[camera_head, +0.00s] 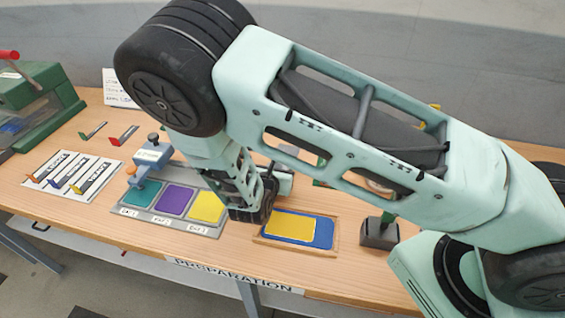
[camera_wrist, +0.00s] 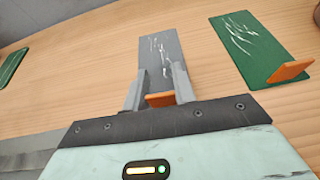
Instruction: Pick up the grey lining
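The grey lining (camera_wrist: 165,55) is a flat grey piece with white scribble marks, lying on the wooden table in the wrist view. An orange tab (camera_wrist: 160,100) stands at its near end. My gripper (camera_wrist: 159,85) is open, with one finger on each side of the orange tab. Whether either finger touches the tab is hard to tell. In the head view my arm hides the fingertips, and I cannot make out the grey lining there.
A green lining (camera_wrist: 248,50) with its own orange tab lies to the right in the wrist view. Another green piece (camera_wrist: 12,66) is at the far left. In the head view, a tray with teal, purple and yellow pads (camera_head: 172,222) and a wooden-framed tray (camera_head: 330,240) stand near the front edge.

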